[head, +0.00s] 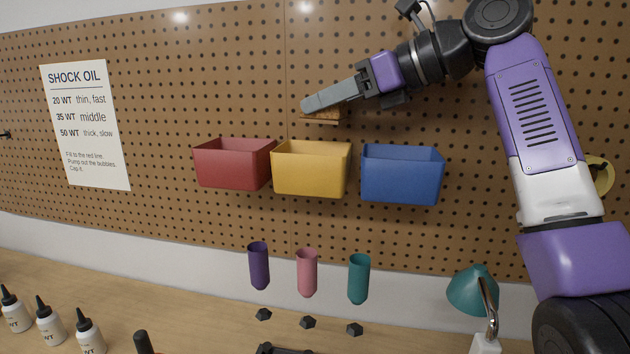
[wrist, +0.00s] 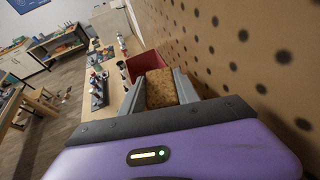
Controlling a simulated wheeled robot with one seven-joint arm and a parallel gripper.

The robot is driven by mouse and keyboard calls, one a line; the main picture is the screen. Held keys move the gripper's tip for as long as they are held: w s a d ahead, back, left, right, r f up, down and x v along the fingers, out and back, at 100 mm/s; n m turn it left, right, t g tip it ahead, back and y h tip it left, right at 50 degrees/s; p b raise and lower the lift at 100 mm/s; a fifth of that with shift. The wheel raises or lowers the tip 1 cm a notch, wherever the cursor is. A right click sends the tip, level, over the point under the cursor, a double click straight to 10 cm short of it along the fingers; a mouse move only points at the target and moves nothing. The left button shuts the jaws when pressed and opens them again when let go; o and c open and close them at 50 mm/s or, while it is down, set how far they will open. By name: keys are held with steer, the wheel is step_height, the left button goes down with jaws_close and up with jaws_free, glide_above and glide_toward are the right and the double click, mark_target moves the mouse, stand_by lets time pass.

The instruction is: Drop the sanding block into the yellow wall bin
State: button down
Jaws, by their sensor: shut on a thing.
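My gripper (head: 322,106) is shut on the sanding block (head: 320,117), a small brown block that shows as a thin edge below the fingers in the head view. In the wrist view the block (wrist: 161,88) sits between the two grey fingers. The yellow wall bin (head: 311,172) hangs on the pegboard, between the other two bins. In the head view the block appears above the yellow bin's rim, apart from it. The yellow bin cannot be made out in the wrist view.
A red bin (head: 232,167) hangs left of the yellow one, and a blue bin (head: 402,176) hangs right. The pegboard (head: 220,80) is close behind. Purple, pink and teal cups (head: 358,278) and a teal lamp (head: 471,290) are below. Several white bottles (head: 50,325) stand at lower left.

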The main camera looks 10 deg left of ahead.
steer(key=c, duration=0.8)
jaws_free()
steer(key=shift+r, duration=0.1)
